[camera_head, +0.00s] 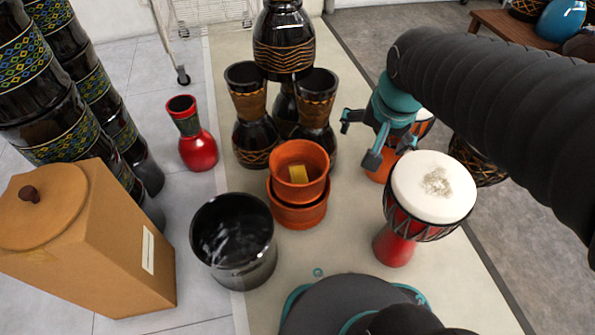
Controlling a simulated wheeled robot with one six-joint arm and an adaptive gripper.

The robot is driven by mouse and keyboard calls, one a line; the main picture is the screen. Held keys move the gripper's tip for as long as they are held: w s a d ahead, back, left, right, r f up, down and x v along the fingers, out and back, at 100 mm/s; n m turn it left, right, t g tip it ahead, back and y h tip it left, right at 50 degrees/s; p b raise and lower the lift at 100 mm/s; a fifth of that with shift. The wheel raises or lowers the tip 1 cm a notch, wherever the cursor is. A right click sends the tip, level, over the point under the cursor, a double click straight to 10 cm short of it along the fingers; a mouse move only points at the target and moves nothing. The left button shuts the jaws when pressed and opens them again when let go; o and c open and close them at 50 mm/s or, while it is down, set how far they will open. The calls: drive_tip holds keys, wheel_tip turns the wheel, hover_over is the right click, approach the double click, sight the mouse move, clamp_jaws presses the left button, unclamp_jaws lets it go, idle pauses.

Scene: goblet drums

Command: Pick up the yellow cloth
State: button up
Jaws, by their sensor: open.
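A small yellow piece, which looks like the yellow cloth (298,174), lies inside the upper of two stacked orange-brown pots (317,187) near the middle of the view. The pot's rim stands around it. My gripper (358,140) is open and empty. It is to the right of the pots and a little farther back, apart from the cloth.
Black drums (252,115) stand just behind the pots. A black bucket (233,240) is at front left. A red goblet drum with a white head (432,188) stands at right. A red vase (192,140) and a tan box (125,245) are on the left.

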drive_tip(key=w+a+f+m+g+p, duration=0.1)
drive_tip(key=w+a+f+m, duration=0.2)
drive_tip(key=w, duration=0.4)
drive_tip(key=m+g+p, duration=0.3)
drive_tip(key=m, duration=0.5)
hover_over(299, 175)
wheel_tip(299, 175, down, 21)
drive_tip(key=shift+m, duration=0.3)
wheel_tip(299, 175, down, 14)
drive_tip(key=shift+s+r+b, duration=0.1)
drive_tip(key=shift+r+b, duration=0.15)
drive_tip(key=shift+b, duration=0.75)
drive_tip(key=c, duration=0.8)
